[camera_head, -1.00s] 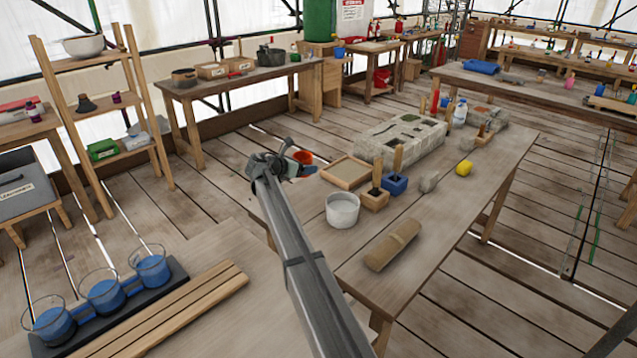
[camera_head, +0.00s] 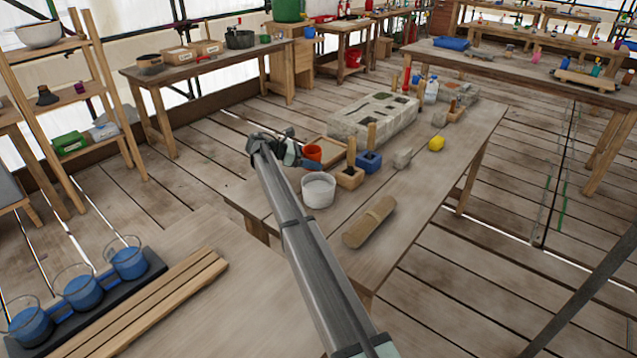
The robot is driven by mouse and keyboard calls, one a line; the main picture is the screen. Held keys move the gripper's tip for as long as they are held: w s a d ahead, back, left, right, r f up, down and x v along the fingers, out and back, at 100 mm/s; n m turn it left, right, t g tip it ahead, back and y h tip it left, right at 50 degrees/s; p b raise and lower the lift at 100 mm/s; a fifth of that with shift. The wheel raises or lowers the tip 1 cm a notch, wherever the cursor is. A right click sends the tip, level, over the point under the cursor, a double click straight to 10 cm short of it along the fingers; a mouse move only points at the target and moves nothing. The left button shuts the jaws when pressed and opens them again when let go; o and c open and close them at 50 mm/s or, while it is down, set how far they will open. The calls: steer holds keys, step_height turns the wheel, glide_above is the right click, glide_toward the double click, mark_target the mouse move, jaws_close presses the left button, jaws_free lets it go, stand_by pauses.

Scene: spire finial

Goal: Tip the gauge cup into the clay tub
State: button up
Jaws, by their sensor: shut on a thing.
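The gauge cup, which I take to be the small orange-red cup (camera_head: 312,153), is at the tip of my gripper (camera_head: 296,152). My gripper is shut on it, though the arm hides the fingertips and part of the grip. The cup looks about upright, held near the work table's left edge. A round whitish tub (camera_head: 318,197), which I take to be the clay tub, stands on the table just below the cup in the picture. Pale material shows inside the tub. The cup appears apart from the tub; its exact height above it I cannot tell.
The wooden table (camera_head: 415,205) also carries a rolled tan bundle (camera_head: 369,222), a wooden block (camera_head: 349,178), a blue block (camera_head: 368,162), a shallow tray (camera_head: 331,143) and a grey stone mould (camera_head: 350,125). Blue jars (camera_head: 80,292) stand at lower left. The table's front right is clear.

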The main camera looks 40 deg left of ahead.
steer(key=shift+s+d+f, duration=0.1)
steer(key=shift+d, duration=0.05)
steer(key=shift+s+d+f+m+t+y, duration=0.25)
steer(key=shift+s+d+m+t+y, duration=0.2)
steer(key=shift+m, duration=0.25)
step_height(320, 180, up, 7)
steer(key=s+d+m+t+y, duration=0.2)
steer(key=m, duration=0.3)
steer(key=shift+s+d+r+t, duration=0.15)
steer(key=shift+s+d+t, duration=0.05)
steer(key=shift+d+t, duration=0.2)
steer(key=shift+f+m, duration=0.35)
steer(key=shift+m, duration=0.25)
steer(key=shift+r+m+t, duration=0.35)
steer(key=shift+m+t, duration=0.2)
steer(key=shift+m, duration=0.05)
stand_by(0.8)
steer(key=shift+s+d+f+m+t+y, duration=0.15)
steer(key=shift+f+m+t+y, duration=0.2)
steer(key=shift+m, duration=0.45)
stand_by(0.5)
steer(key=shift+s+d, duration=0.1)
steer(key=shift+d, duration=0.1)
